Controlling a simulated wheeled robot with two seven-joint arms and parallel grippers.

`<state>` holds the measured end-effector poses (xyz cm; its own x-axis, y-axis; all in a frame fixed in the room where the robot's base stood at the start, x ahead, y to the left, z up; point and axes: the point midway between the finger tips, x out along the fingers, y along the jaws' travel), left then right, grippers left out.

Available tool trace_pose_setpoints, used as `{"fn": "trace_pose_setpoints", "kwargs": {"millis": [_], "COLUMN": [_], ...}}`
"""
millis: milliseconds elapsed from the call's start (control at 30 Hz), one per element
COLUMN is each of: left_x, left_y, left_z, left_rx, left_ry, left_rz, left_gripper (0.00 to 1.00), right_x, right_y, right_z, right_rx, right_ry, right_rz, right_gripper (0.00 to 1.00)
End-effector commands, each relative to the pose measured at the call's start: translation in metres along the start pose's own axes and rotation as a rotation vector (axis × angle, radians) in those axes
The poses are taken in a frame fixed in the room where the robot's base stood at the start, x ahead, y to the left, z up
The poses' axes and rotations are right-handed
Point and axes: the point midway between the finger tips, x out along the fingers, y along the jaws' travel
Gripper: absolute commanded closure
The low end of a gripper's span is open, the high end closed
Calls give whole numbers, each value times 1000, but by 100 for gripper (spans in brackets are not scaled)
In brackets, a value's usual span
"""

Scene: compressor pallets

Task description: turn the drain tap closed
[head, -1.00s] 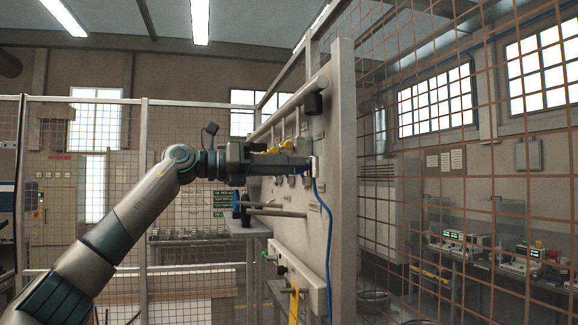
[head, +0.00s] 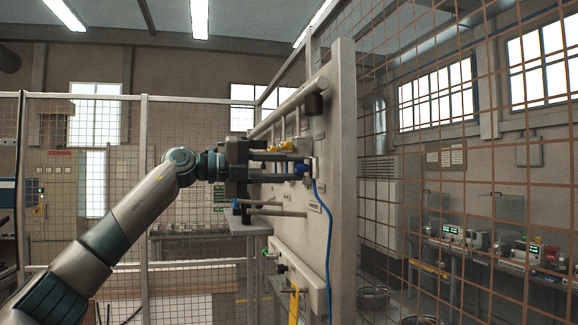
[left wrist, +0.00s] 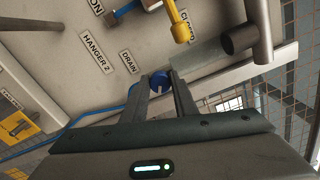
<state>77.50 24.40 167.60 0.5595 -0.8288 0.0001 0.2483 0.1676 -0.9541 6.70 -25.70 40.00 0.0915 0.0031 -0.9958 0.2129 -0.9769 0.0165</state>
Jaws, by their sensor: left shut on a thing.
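The drain tap's blue handle (head: 300,171) sits on the upright grey panel (head: 342,130), at the tips of my left gripper (head: 303,168). In the left wrist view the blue handle (left wrist: 159,80) lies between the two fingers, below the DRAIN label (left wrist: 129,61). My left gripper is shut on it. In the head view the fingers lie one above the other and reach level to the panel. The fingers hide part of the handle, and its exact angle is hard to tell. My right gripper is not in view.
Yellow-handled valves (head: 285,147) and a dark pipe end (head: 315,104) are on the panel above the gripper. A blue hose (head: 329,230) hangs down the panel from near the tap. Mesh fencing (head: 470,150) stands to the right. A grey table (head: 245,226) is below the gripper.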

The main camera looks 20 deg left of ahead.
Motion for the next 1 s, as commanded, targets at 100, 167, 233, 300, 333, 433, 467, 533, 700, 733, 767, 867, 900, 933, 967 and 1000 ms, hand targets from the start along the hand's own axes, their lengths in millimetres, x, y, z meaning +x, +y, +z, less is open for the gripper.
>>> {"fn": "trace_pose_setpoints", "kwargs": {"millis": [100, 167, 233, 300, 333, 433, 467, 533, 700, 733, 767, 867, 900, 933, 967, 1000], "left_x": [-1, -1, -1, -1, -1, -1, -1, -1, -1, -1, -1, -1, -1, -1, -1, -1], "left_y": [-1, -1, -1, -1, -1, 0, 0, 0, 1, 1, 1, 1, 1, 1, 1, 1], "left_z": [1, 1, 1, 2, 2, 1, 1, 1, 1, 1, 0, 0, 0, 0, 0, 0], "left_rx": [-110, -166, -230, -290, -315, -388, -407, -447, -512, -519, -526, -540, -542, -543, -544, -545], "left_ry": [-2, -2, -3, -3, -4, -3, -3, -3, -3, -3, -2, -2, -2, -2, -2, -2], "left_rz": [-1, 0, 0, -1, -2, -2, -2, -1, -1, -1, -1, -1, -1, -1, -1, -1], "left_gripper": [96, 96, 96, 96, 96, 96, 96, 96, 96, 96, 96, 96, 96, 96, 96, 96], "right_x": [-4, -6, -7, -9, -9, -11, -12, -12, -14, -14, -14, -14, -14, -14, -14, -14], "right_y": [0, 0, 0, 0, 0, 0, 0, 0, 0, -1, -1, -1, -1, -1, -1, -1], "right_z": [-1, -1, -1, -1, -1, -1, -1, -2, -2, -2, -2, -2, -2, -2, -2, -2], "right_rx": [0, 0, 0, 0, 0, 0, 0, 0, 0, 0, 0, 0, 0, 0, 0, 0], "right_ry": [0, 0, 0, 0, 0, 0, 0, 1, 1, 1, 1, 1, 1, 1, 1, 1], "right_rz": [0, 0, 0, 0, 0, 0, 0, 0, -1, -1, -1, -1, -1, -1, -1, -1], "right_gripper": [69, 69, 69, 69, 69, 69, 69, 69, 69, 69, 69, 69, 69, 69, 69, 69]}}
